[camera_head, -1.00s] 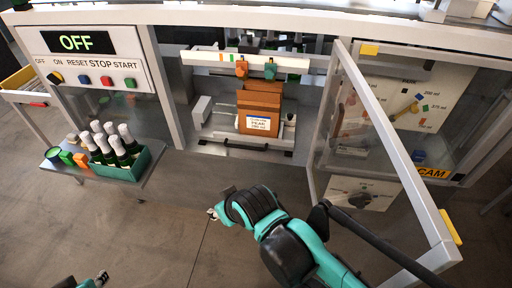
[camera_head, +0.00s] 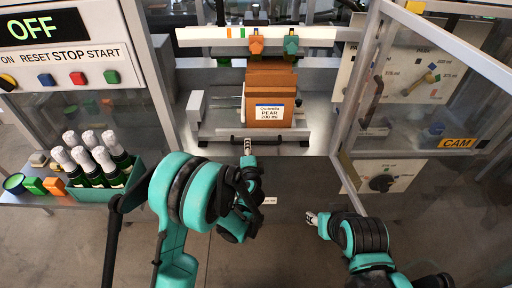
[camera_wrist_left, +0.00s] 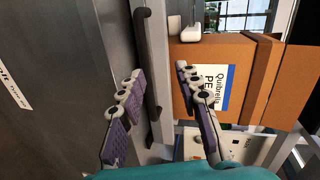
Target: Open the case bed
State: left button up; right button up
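The case bed (camera_head: 207,131) is a light metal slide in the machine's opening, with a dark bar handle (camera_head: 264,138) along its front. It carries a brown case (camera_head: 270,85) with a white label reading "PEAR". My left gripper (camera_head: 249,147) is at the front of the bed, by the handle. In the left wrist view, my left gripper (camera_wrist_left: 160,90) is open, and the handle (camera_wrist_left: 152,65) shows between its two fingers, apart from both. My right gripper (camera_head: 312,218) hangs in front of the machine at lower right, too small to tell its state.
The glass door (camera_head: 438,95) stands open at right. Foil-topped bottles in a green crate (camera_head: 133,176) sit on a side shelf at left with coloured blocks. The control panel (camera_head: 65,55) reads OFF. Floor in front of the bed is free.

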aim_at(255, 144)
pick_arm(q)
jog(key=shift+m+t+h, duration=0.3)
jog(key=shift+m+h, duration=0.1)
jog(key=shift+m, duration=0.5)
jog(key=w+f, duration=0.1)
jog(key=w, duration=0.1)
jog(key=w+d+f+b, duration=0.1)
jog(key=w+f, duration=0.1)
jog(key=w+d+f+b, duration=0.1)
jog(key=w, duration=0.1)
jog(key=shift+w+d+f, duration=0.25)
jog(key=shift+w+f, duration=0.05)
jog(key=shift+f, duration=0.05)
jog(key=shift+w, duration=0.6)
grip_shut()
